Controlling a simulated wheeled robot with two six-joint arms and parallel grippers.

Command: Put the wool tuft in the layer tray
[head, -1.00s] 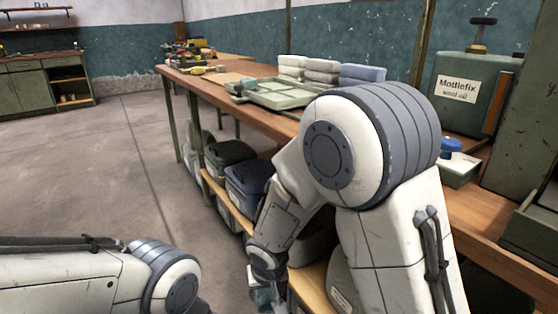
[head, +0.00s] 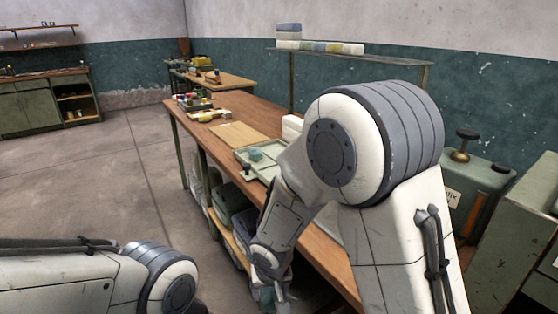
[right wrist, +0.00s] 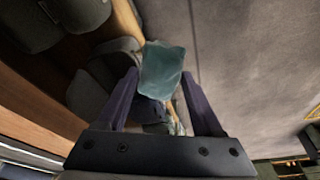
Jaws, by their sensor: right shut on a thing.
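My right gripper (right wrist: 160,92) is shut on a teal, soft-edged lump, which I take for the wool tuft (right wrist: 162,68). In the head view my right gripper (head: 269,288) hangs low beside the bench's front edge, partly hidden by my own wrist, with the tuft below bench-top height. The pale green layer tray (head: 245,158) lies on the bench, up and beyond the gripper; my forearm hides its right part. A teal lump (head: 256,154) shows in the tray. My left gripper is outside the view.
The wooden bench (head: 218,140) runs away to the back left, with a board (head: 238,134) and small tools beyond the tray. Dark bins (head: 230,200) stand on its lower shelf. A small dark-knobbed item (head: 247,172) is at the tray's near edge. Open floor lies left.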

